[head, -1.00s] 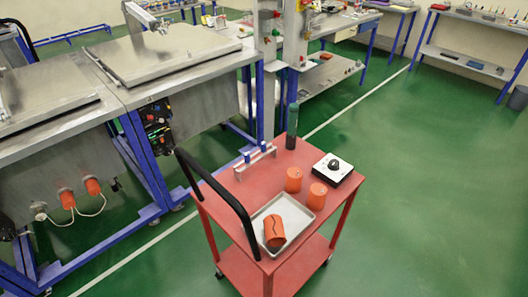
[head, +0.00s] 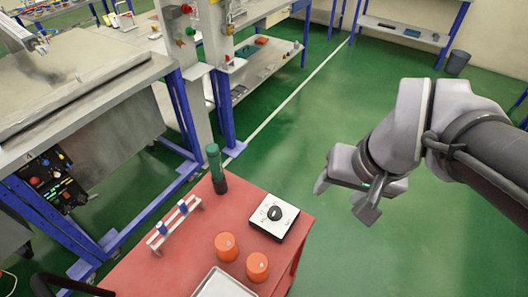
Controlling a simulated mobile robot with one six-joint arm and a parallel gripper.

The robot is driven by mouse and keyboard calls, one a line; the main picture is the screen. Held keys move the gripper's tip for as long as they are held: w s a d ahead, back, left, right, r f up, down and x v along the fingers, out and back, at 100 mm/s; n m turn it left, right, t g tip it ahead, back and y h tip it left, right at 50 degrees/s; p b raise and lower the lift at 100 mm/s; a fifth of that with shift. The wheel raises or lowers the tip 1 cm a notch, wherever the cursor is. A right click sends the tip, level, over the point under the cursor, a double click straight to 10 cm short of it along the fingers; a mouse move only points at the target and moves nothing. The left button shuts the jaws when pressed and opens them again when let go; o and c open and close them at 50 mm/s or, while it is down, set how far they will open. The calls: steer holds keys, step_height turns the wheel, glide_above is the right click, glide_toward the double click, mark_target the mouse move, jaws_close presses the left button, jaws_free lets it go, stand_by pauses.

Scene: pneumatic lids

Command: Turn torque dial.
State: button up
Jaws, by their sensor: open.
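The torque dial is a black knob (head: 274,213) on a white square box (head: 284,221) with a dark base. The box sits at the far right corner of the red cart top. My gripper (head: 345,198) is open and empty, to the right of the dial in the head view and apart from it, over the green floor. Its fingers point down and to the left. Nothing hides the dial face, but its markings are too small to read.
Two orange cups (head: 226,246) stand on the red cart (head: 180,272) near the box. A dark green cylinder (head: 217,170) stands at the far edge. A small rack (head: 175,225) with blue parts and a metal tray (head: 222,287) are also there. The floor to the right is clear.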

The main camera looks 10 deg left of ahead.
steer(key=w+a+f+n+g, duration=0.1)
steer(key=w+a+f+n, duration=0.2)
steer(key=w+a, duration=0.25)
steer(key=n+g+h+p, duration=0.2)
steer(key=n, duration=0.2)
glide_above(275, 211)
step_height(275, 211, down, 8)
step_height(275, 211, down, 18)
steer(key=b, duration=0.6)
steer(key=shift+r+b, duration=0.25)
steer(key=shift+b, duration=0.1)
steer(key=shift+c, duration=0.5)
jaws_close()
